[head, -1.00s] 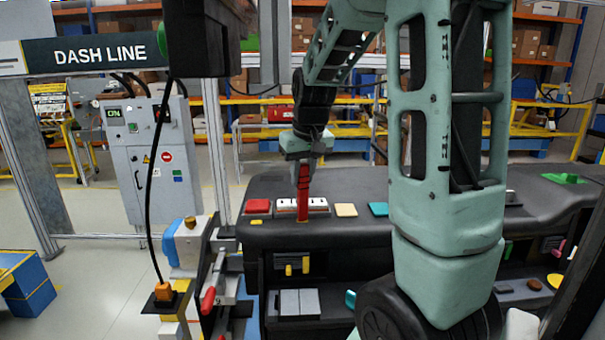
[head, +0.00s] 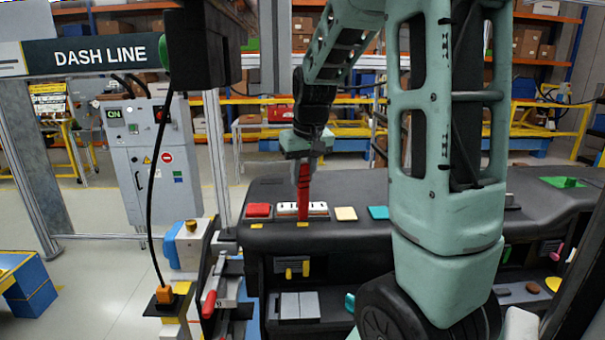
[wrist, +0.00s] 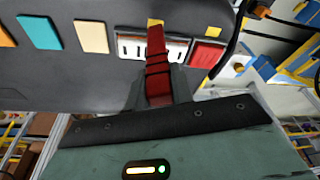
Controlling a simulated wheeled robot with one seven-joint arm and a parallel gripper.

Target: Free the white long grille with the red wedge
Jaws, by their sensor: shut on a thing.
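The white long grille (head: 287,210) is a slotted white strip on the front of the black dashboard top, between a red block and a cream pad. It also shows in the wrist view (wrist: 131,47). My gripper (head: 304,160) is shut on the red wedge (head: 304,190), which points down with its tip at the middle of the grille's front edge. In the wrist view the red wedge (wrist: 157,62) crosses the grille and hides its middle. I cannot tell whether the tip is under the grille's edge or only against it.
A red block (head: 258,210) sits left of the grille; a cream pad (head: 345,213) and a teal pad (head: 378,212) sit right of it. A clamp with a red handle (head: 209,303) stands at the dashboard's left end. A black cable hangs further left.

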